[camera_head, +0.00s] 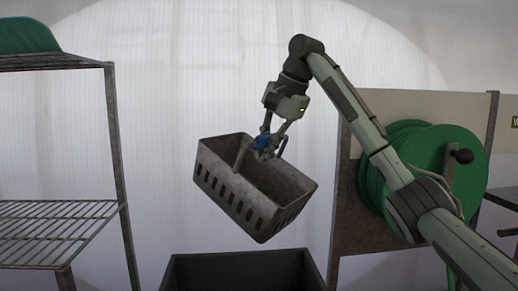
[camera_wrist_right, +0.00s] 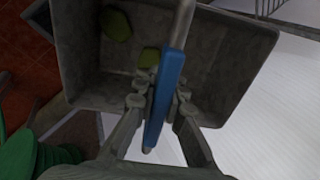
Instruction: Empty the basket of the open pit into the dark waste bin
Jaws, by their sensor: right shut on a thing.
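The grey slotted basket (camera_head: 240,200) hangs in the air, tilted with its right side lower, above the dark waste bin (camera_head: 240,264). My right gripper (camera_head: 266,150) is shut on the basket's handle at its blue grip, which also shows in the right wrist view (camera_wrist_right: 165,95). In that view the basket's inside (camera_wrist_right: 225,60) holds greenish lumps (camera_wrist_right: 116,26), at least two. Only the upper part of the bin shows, and its contents are hidden. The open pit is not in view. My left gripper is not in view.
A wire shelf rack (camera_head: 60,220) stands on the left with a green item (camera_head: 28,36) on top. A green hose reel (camera_head: 455,150) on a panel is at the right, behind my right arm. A pale translucent wall is behind.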

